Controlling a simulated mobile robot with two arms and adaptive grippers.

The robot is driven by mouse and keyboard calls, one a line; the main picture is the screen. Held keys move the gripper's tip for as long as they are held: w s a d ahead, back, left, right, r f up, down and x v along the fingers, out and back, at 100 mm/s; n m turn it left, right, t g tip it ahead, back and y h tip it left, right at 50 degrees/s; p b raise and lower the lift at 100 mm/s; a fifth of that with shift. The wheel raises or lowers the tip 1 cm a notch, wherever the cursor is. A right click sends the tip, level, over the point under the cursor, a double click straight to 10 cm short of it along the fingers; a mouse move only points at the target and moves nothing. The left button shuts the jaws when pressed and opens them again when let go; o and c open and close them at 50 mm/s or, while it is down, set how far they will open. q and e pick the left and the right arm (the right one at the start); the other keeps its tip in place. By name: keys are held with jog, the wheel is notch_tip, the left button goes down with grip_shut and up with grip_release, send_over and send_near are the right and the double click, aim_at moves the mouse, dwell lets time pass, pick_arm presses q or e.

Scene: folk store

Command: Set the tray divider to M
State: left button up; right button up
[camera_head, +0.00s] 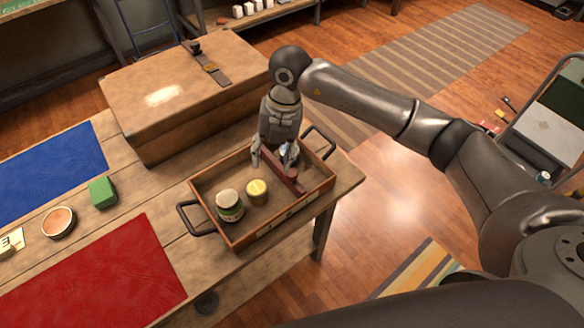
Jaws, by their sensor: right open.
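The wooden tray (212,178) with black side handles sits on the wooden table. A reddish-brown divider (285,175) stands across it in its right part, with a small red knob-like piece at its near end. Pale marks show on the tray's front wall, too small to read. My right gripper (274,157) points down over the tray's far side, by the divider's far end. Its fingers are apart, and I cannot tell whether they touch the divider. My left gripper is not in view.
A large wooden chest (185,90) stands behind. A green block (102,192), a round bowl (59,223), blue and red mats (110,272) lie left.

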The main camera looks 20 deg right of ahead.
jog(key=h, duration=0.2)
send_over(292, 173)
jog(key=m, duration=0.1)
notch_tip(292, 173, down, 9)
jog(key=p, duration=0.2)
jog(key=shift+r+p, duration=0.15)
jog(key=shift+p, duration=0.2)
jog(key=shift+w+f, duration=0.1)
jog(key=shift+f, duration=0.5)
grip_shut()
